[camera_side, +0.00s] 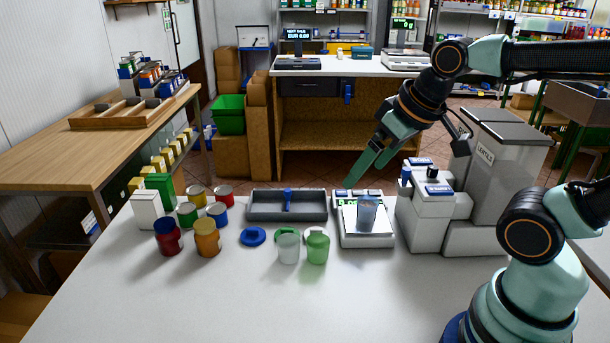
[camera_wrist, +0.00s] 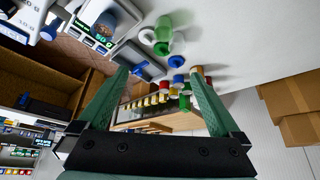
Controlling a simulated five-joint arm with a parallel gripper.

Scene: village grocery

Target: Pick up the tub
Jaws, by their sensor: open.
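My gripper (camera_side: 362,172) is open and empty, in the air above and behind the scale. Its two green fingers are spread in the wrist view (camera_wrist: 160,72). Several tub-like containers stand on the white table, and I cannot tell which one the task means. A clear bluish tub (camera_side: 367,214) stands on the scale (camera_side: 372,240). A pale whitish tub (camera_side: 288,248) and a green tub (camera_side: 317,248) stand side by side in front of the grey tray. The green tub (camera_wrist: 163,30) and the whitish tub (camera_wrist: 147,37) also show in the wrist view. No tub is between the fingers.
A grey divided tray (camera_side: 265,207) lies left of the scale. Blue (camera_side: 252,236) and green lids lie near the tubs. Jars and cans (camera_side: 208,238) and boxes stand at left. The table's front is clear.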

